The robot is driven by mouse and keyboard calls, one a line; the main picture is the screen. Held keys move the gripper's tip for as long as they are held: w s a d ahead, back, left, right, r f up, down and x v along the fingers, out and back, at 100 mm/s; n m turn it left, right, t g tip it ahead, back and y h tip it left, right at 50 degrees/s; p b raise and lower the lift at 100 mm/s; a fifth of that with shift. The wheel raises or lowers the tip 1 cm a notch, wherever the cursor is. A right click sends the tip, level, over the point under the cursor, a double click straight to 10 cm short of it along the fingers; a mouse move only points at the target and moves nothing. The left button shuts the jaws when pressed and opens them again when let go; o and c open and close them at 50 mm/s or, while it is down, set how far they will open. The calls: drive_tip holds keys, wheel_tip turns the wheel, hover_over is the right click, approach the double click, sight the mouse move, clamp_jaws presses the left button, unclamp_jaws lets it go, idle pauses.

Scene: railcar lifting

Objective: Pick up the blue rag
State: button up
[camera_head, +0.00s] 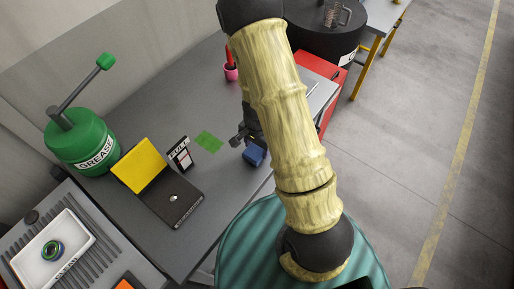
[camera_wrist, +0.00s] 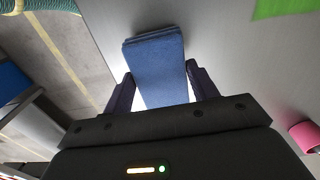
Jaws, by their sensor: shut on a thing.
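The blue rag (camera_wrist: 157,65) is a folded cloth strip between the two fingers of my gripper (camera_wrist: 160,88) in the wrist view. The fingers are shut on it from both sides. In the head view the rag (camera_head: 254,155) shows as a small blue block below my gripper (camera_head: 243,137), near the front edge of the grey table. My arm hides part of the gripper there. I cannot tell whether the rag touches the tabletop.
On the grey table (camera_head: 125,215) stand a green grease pump (camera_head: 83,143), a black-and-yellow box (camera_head: 165,192), a small black-and-white box (camera_head: 181,155), a flat green patch (camera_head: 208,141) and a pink cup (camera_head: 231,72). A red case (camera_head: 318,67) lies behind my arm. Open floor is at right.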

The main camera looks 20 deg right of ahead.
sight(257, 149)
wheel_tip(257, 149, up, 9)
drive_tip(key=shift+f+p, duration=0.1)
drive_tip(key=shift+p, duration=0.65)
